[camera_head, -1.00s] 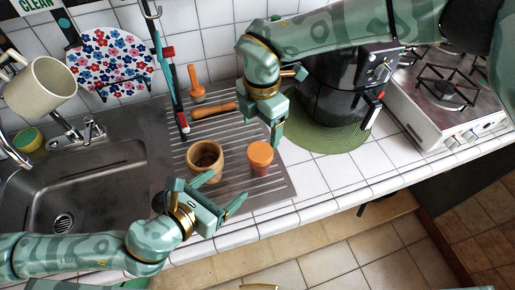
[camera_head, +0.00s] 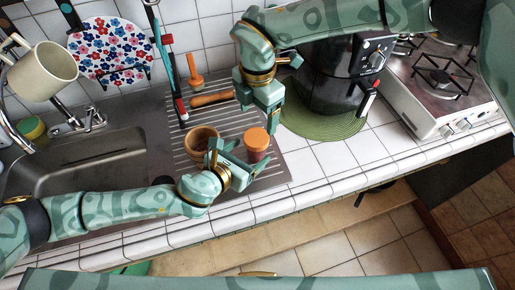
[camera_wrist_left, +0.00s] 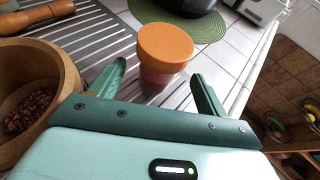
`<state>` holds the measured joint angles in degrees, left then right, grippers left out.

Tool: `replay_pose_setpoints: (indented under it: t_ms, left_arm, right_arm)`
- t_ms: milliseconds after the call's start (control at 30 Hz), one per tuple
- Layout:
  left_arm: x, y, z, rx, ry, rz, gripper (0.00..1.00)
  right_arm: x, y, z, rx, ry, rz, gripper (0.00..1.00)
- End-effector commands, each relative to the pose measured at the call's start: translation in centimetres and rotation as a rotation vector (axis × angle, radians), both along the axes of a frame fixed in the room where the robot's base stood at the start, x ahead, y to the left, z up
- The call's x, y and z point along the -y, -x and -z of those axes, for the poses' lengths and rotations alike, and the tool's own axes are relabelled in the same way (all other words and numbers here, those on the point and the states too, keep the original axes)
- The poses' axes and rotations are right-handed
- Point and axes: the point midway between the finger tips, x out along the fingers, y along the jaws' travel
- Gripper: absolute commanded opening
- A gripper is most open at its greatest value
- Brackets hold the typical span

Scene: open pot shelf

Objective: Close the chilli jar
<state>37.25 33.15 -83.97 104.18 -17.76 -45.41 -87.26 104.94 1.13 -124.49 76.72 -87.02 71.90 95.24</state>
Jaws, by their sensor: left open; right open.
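The chilli jar (camera_head: 257,155) is a small reddish jar on the ribbed drainboard, with an orange lid (camera_head: 256,137) on top. I cannot tell whether the lid is loose or tight. My left gripper (camera_head: 238,154) is open just in front of the jar. In the left wrist view, the jar (camera_wrist_left: 158,80) and its lid (camera_wrist_left: 165,44) show beyond and between the spread fingers, with no clear contact. The jar's lower part is partly hidden. My right gripper (camera_head: 261,117) is open, pointing down just behind and above the lid.
A wooden bowl (camera_head: 199,136) with red flakes stands left of the jar, close to my left gripper; it fills the left of the wrist view (camera_wrist_left: 32,70). A black pot (camera_head: 330,85) stands on a green mat (camera_head: 335,128) at right.

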Motion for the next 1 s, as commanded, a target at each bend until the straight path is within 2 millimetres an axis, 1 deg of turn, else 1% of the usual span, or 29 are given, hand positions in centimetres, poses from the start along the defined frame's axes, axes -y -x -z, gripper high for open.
replay_pose_setpoints:
  t_ms: [100, 300, 467, 733, 767, 800, 867, 900, 967, 1000]
  left_arm:
    - [1.1, -1.6, 0.8, 0.001, -0.001, -0.001, 0.76]
    - [2.3, -3.4, 1.7, 0.0, 0.0, 0.0, 0.76]
    - [2.6, -3.9, 2.0, 0.0, 0.0, 0.0, 0.76]
    - [2.7, -3.9, 2.0, -0.001, -0.001, 0.0, 0.76]
    - [2.6, -3.9, 2.0, -0.001, -0.001, 0.0, 0.68]
    - [2.7, -3.9, 2.0, -0.001, -0.001, 0.0, 0.57]
    - [2.6, -3.9, 2.0, -0.001, -0.001, 0.0, 0.4]
    - [2.6, -3.9, 2.0, -0.001, -0.001, 0.0, 0.29]
    - [2.6, -3.9, 2.0, -0.001, -0.001, 0.0, 0.12]
    - [2.6, -3.9, 2.0, -0.001, -0.001, 0.0, 0.01]
  right_arm:
    - [0.0, 0.0, 0.0, 0.0, 0.0, -0.001, 0.76]
    - [0.0, 0.0, 0.0, 0.0, 0.0, -0.001, 0.76]
    - [0.0, 0.0, 0.0, 0.0, 0.0, -0.001, 0.76]
    - [0.0, 0.0, 0.0, 0.0, 0.0, -0.001, 0.76]
    - [0.0, 0.0, 0.0, 0.0, 0.0, -0.001, 0.76]
    - [0.0, 0.0, 0.0, 0.0, 0.0, -0.001, 0.76]
    - [0.0, 0.0, 0.0, 0.0, 0.0, -0.001, 0.76]
    - [0.0, 0.0, 0.0, 0.0, 0.0, -0.001, 0.76]
    - [0.0, 0.0, 0.0, 0.0, 0.0, -0.001, 0.76]
    - [0.0, 0.0, 0.0, 0.0, 0.0, -0.001, 0.76]
